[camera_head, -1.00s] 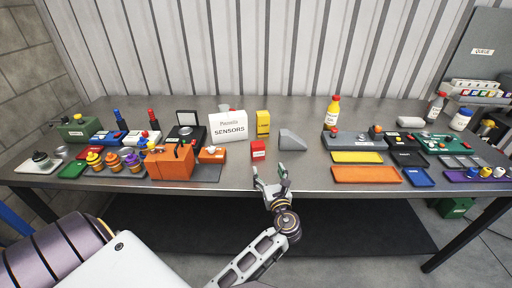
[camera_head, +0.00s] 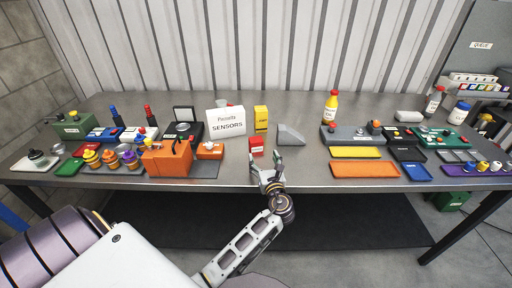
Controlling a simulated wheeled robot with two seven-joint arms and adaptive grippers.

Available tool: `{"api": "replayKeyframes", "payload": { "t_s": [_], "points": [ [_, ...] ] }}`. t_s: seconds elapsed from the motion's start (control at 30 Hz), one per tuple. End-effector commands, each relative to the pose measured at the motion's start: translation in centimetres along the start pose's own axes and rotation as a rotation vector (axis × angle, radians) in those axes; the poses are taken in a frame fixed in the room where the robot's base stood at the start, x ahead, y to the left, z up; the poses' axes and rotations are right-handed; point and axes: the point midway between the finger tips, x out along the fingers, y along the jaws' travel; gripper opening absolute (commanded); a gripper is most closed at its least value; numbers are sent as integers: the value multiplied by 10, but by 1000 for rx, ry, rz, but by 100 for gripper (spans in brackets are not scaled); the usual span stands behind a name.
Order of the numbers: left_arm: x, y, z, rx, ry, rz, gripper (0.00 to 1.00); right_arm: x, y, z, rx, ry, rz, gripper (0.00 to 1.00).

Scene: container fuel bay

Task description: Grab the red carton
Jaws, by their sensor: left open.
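The red carton (camera_head: 256,144) is a small box with a white label, upright on the metal table, in front of the yellow carton. My left gripper (camera_head: 265,164) is at the table's front edge, just in front of the red carton. Its two fingers are apart and point toward the carton, with nothing seen between them. Whether a finger touches the carton cannot be told. My right gripper is not in view.
The white SENSORS sign (camera_head: 226,122) and yellow carton (camera_head: 261,119) stand behind the red carton. A grey wedge (camera_head: 290,135) is to its right, an orange box (camera_head: 168,159) to its left. An orange tray (camera_head: 365,170) lies further right.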

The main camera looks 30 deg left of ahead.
Motion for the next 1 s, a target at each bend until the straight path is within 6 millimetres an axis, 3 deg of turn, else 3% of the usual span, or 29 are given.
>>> {"api": "replayKeyframes", "payload": {
  "t_s": [0.33,1.0],
  "points": [
    [42,0,0,1,-1,0,74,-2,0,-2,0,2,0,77],
    [59,3,0,0,0,1,74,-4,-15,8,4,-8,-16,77]
  ]
}}
